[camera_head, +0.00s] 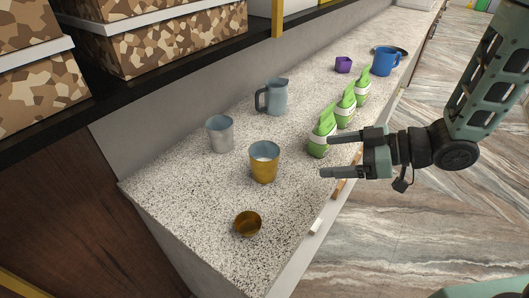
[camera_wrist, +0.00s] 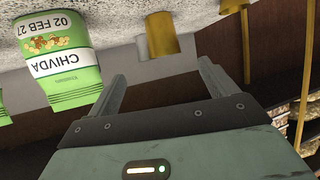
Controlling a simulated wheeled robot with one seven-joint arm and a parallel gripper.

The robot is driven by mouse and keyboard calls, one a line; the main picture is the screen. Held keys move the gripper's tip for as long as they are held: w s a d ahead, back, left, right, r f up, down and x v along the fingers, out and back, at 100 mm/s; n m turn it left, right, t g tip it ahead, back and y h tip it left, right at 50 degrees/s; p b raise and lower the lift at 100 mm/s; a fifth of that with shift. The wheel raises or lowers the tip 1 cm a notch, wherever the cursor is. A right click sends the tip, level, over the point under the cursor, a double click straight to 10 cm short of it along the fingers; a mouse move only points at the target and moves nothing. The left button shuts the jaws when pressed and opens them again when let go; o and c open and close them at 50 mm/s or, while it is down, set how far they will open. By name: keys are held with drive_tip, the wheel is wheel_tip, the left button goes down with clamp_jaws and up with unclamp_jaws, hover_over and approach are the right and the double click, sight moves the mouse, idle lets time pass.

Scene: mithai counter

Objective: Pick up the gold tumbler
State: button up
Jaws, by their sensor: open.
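The gold tumbler (camera_head: 264,170) stands upright on the speckled counter, with a pale bluish-grey inside. It also shows in the wrist view (camera_wrist: 162,36), ahead of my gripper and between the lines of its two fingers. My gripper (camera_head: 326,156) is open and empty to the right of the tumbler in the head view, with a clear gap between them. Its fingers point left toward the tumbler. In the wrist view, both fingers (camera_wrist: 162,72) are spread with nothing between them.
A green chivda packet (camera_head: 320,140) stands close by my upper finger, and it fills the left of the wrist view (camera_wrist: 68,60). More green packets stand behind it. A grey tumbler (camera_head: 220,134), grey jug (camera_head: 276,98) and small gold bowl (camera_head: 247,224) are nearby. The counter (camera_head: 180,190) has bare room.

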drive_tip(key=p, duration=0.2)
approach(264, 159)
drive_tip(key=a, duration=0.2)
drive_tip(key=s+a, duration=0.1)
drive_tip(key=a, duration=0.1)
drive_tip(key=shift+r, duration=0.25)
drive_tip(key=p+x, duration=0.1)
drive_tip(key=x, duration=0.3)
drive_tip(key=shift+s+a+f+p, duration=0.1)
drive_tip(key=shift+a+p, duration=0.25)
drive_tip(key=shift+p, duration=0.05)
drive_tip(key=shift+a+f, duration=0.2)
drive_tip(key=shift+a, duration=0.1)
drive_tip(key=c, duration=1.2)
drive_tip(key=shift+r, duration=0.2)
